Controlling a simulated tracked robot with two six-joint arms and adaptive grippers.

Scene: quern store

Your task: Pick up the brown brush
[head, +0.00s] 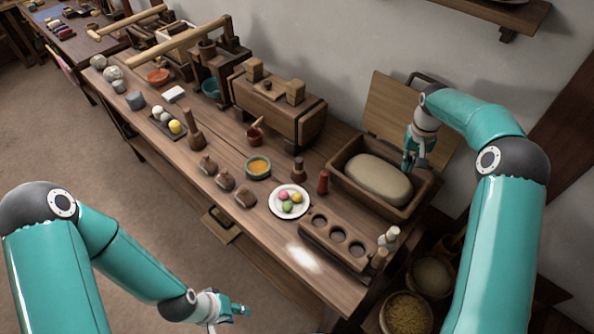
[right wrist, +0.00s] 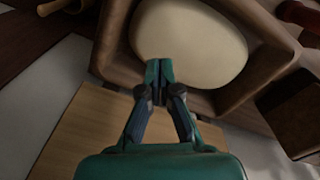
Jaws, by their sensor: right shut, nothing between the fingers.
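I cannot make out a brown brush for certain. A small dark red pot (head: 254,136) mid-table has a thin brown stick in it, too small to identify. My right gripper (head: 412,164) is over the wooden box (head: 423,203) with the large pale oval block (head: 372,179). In the right wrist view its fingers (right wrist: 159,72) are together with nothing between them, over the block's edge (right wrist: 200,45). My left gripper (head: 232,311) is low at the bottom of the head view, in front of the table and away from everything on it. Its opening is unclear.
The long wooden table (head: 277,235) carries a white plate (head: 290,202) with coloured balls, a yellow-filled bowl (head: 258,167), a rack with round holes (head: 335,240) and several brown lumps (head: 225,181). Baskets (head: 406,312) stand below its right end. The floor (head: 80,150) at left is clear.

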